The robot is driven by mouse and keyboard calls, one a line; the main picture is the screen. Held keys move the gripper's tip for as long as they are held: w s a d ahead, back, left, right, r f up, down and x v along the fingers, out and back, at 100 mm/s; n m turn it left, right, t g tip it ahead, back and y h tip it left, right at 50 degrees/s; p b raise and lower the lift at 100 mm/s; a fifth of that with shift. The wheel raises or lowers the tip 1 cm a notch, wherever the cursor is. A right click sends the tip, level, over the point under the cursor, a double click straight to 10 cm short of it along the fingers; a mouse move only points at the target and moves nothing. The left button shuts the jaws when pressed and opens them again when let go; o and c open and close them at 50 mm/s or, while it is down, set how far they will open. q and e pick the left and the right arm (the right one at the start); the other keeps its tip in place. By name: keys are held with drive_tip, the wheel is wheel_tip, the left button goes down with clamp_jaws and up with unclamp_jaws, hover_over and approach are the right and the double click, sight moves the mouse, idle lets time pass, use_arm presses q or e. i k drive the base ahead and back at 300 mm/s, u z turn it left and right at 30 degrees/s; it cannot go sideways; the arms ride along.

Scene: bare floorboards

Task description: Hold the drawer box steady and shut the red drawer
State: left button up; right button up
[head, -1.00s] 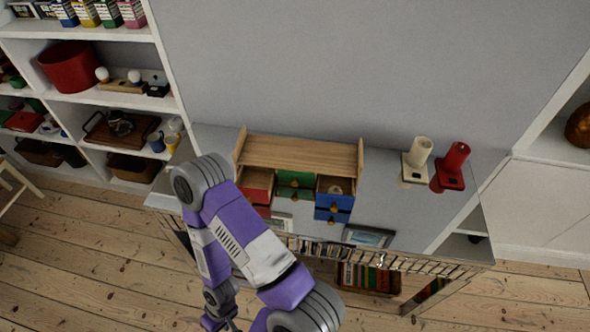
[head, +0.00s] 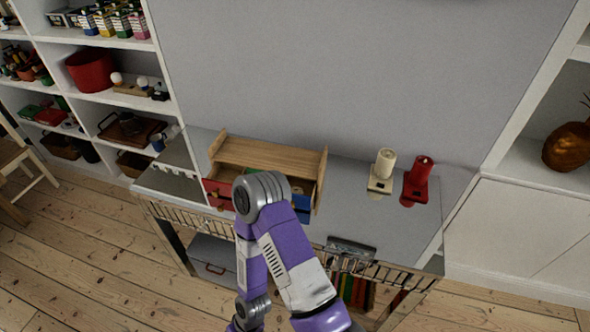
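The wooden drawer box (head: 270,153) stands on the grey-topped cabinet against the wall. A red drawer (head: 218,193) sticks out at its left front, open at the top. A blue drawer (head: 301,207) shows at the right, also pulled out. A strip of green drawer shows between them. One of my purple and white arms crosses in front of the box and covers the middle and lower parts of its front. Neither of my grippers shows in the head view, so I cannot see whether anything touches the box.
White shelves (head: 100,98) stand at the left. The cabinet top (head: 345,215) is clear between box and frame.

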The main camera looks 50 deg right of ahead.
sight(220, 179)
drive_tip(key=z, duration=1.45)
drive_tip(key=i, duration=0.1)
